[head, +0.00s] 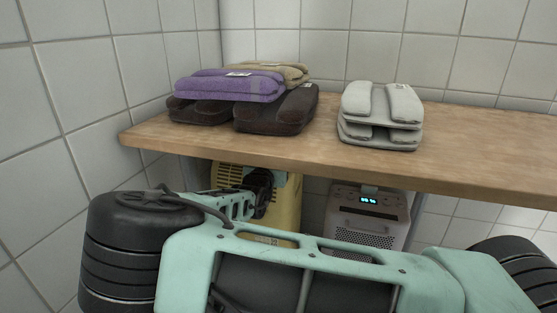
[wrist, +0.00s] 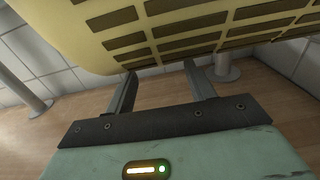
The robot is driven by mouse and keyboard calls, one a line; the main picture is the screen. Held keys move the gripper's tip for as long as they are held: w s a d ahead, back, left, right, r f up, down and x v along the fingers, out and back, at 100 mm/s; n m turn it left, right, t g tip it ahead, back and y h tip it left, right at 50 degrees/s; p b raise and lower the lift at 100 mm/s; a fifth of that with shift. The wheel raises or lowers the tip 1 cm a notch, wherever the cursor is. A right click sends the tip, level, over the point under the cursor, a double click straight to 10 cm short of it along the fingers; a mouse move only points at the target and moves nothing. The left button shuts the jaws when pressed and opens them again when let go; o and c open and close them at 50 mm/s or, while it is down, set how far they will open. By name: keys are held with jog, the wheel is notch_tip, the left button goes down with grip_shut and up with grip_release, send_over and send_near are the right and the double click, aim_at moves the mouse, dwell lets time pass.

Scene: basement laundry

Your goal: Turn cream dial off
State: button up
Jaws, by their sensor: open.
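A cream-yellow appliance (head: 284,205) with a slotted grille stands under the wooden shelf in the head view. Its slotted face (wrist: 190,32) fills the top of the wrist view. No dial can be made out on it in either view; my arm covers part of its front in the head view. My gripper (head: 262,190) is in front of this appliance, below the shelf's front edge. In the wrist view my gripper (wrist: 160,69) is open, with nothing between its fingers. The fingertips are close to the appliance's rounded edge; I cannot tell whether they touch.
A greyish appliance (head: 366,216) with a lit blue display stands to the right, under the wooden shelf (head: 470,150). Folded purple (head: 228,86), dark and tan towels and a grey stack (head: 380,115) lie on top. Metal posts (wrist: 226,68) meet a wooden surface. A tiled wall is at left.

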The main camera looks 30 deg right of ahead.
jog(key=shift+b+x, duration=0.4)
jog(key=shift+x, duration=1.6)
jog(key=c, duration=1)
jog(key=shift+o, duration=0.2)
jog(key=shift+s+d+r+n+t+y+p, duration=0.15)
jog(key=shift+d+r+n+t+y+p, duration=0.1)
jog(key=shift+n+t+y+p, duration=0.35)
jog(key=shift+a+f+y, duration=0.1)
jog(key=shift+f+y, duration=0.1)
jog(key=shift+y, duration=0.1)
jog(key=o, duration=1)
jog(key=shift+c, duration=0.2)
jog(key=shift+a, duration=0.1)
jog(key=p+v, duration=0.5)
jog(key=v, duration=1.2)
jog(key=shift+s+f, duration=0.15)
jog(key=shift+f, duration=0.05)
